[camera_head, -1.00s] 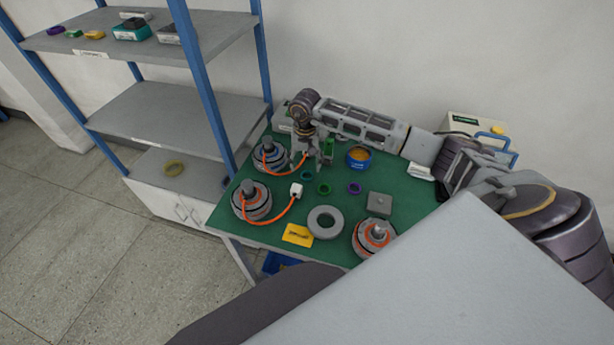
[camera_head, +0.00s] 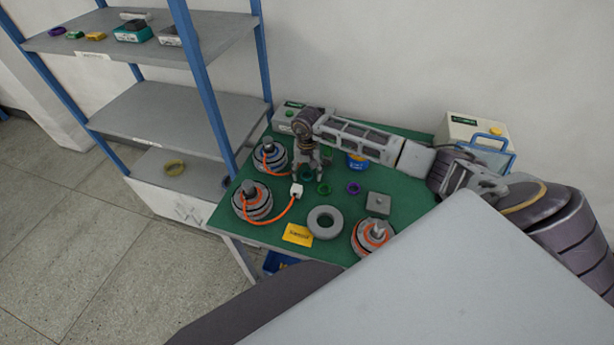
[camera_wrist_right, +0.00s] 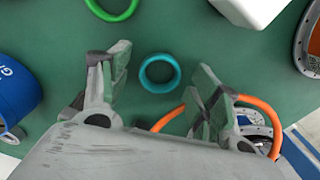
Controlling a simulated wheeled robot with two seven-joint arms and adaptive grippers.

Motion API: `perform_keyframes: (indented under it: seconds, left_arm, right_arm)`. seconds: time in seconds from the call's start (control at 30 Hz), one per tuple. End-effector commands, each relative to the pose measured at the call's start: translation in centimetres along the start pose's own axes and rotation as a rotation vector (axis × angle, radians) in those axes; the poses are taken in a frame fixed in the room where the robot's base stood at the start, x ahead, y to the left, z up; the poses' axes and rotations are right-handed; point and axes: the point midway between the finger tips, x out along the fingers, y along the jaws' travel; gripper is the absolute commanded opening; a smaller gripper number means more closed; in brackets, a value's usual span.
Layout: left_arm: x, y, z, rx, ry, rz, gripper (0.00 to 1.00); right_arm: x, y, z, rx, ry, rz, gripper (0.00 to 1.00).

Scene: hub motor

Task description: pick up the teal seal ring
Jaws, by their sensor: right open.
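The teal seal ring (camera_wrist_right: 146,76) lies flat on the green bench top, and the right wrist view shows it between the two fingers of my right gripper (camera_wrist_right: 160,62). The fingers are spread on either side, apart from the ring, with nothing held. In the head view my right gripper (camera_head: 307,177) points down over the bench, near the ring, which is small and partly hidden there. My left gripper is not in view.
A green ring (camera_head: 323,188) and a purple ring (camera_head: 354,188) lie close by. Motor hubs with orange cables (camera_head: 252,203) stand left. A blue can (camera_head: 356,163) stands right of the gripper.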

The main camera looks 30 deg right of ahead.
Motion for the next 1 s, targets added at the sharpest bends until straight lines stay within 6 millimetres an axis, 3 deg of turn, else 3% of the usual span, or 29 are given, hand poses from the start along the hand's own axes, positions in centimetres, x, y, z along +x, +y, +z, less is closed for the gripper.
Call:
perform_keyframes:
  seconds: [0.2, 0.47, 1.0]
  left_arm:
    - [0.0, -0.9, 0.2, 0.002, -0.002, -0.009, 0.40]
    - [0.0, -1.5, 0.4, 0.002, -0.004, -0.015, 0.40]
    - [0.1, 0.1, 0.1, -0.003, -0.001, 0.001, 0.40]
  right_arm:
    - [0.0, 0.0, 0.0, 0.000, 0.000, 0.000, 0.60]
    - [0.0, 0.0, 0.0, 0.000, 0.000, 0.001, 0.27]
    - [-0.8, 0.1, -0.1, 0.000, 0.002, 0.001, 0.27]
